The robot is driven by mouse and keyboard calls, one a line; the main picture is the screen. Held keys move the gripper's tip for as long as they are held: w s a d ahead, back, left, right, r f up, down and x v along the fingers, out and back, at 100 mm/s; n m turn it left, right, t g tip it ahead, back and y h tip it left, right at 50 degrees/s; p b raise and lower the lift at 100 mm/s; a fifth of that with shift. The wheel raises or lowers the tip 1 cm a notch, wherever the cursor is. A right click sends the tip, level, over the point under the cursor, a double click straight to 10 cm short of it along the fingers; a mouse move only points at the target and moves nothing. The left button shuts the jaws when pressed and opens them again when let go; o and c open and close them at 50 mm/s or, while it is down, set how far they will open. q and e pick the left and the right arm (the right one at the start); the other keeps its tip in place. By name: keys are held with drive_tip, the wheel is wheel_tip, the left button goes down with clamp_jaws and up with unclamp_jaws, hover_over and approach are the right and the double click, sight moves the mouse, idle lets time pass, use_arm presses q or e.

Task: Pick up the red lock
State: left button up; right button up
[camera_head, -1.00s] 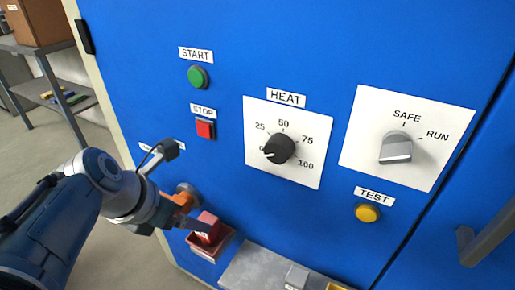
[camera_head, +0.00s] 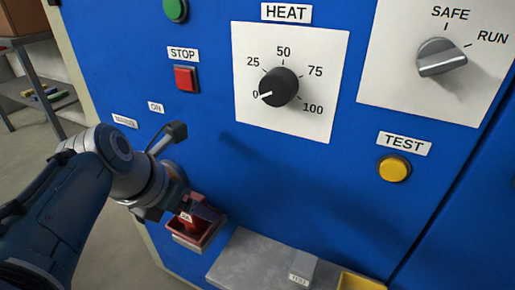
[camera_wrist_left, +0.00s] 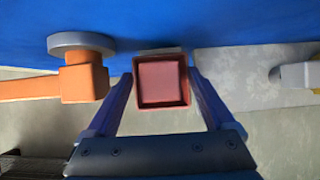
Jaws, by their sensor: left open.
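The red lock (camera_head: 188,220), with a small white label, stands in a small red tray (camera_head: 208,236) on the blue panel's lower left. My left gripper (camera_head: 198,210) is at the lock, above the tray, and partly covers it. In the left wrist view, the lock's square top (camera_wrist_left: 160,82) appears between the two spread fingers, with the darker tray rim (camera_wrist_left: 136,106) around it. My left gripper (camera_wrist_left: 160,100) is open. I cannot tell whether either finger touches the lock. My right gripper is not in view.
An orange handle on a grey round base (camera_wrist_left: 82,82) is just left of the tray in the wrist view. A grey shelf (camera_head: 250,258) with a grey block (camera_head: 303,270) and a yellow tray (camera_head: 360,282) is to the right. Knobs and buttons sit above.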

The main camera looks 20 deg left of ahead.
use_arm(q)
drive_tip(key=shift+w+f, duration=0.2)
clamp_jaws()
idle(0.6)
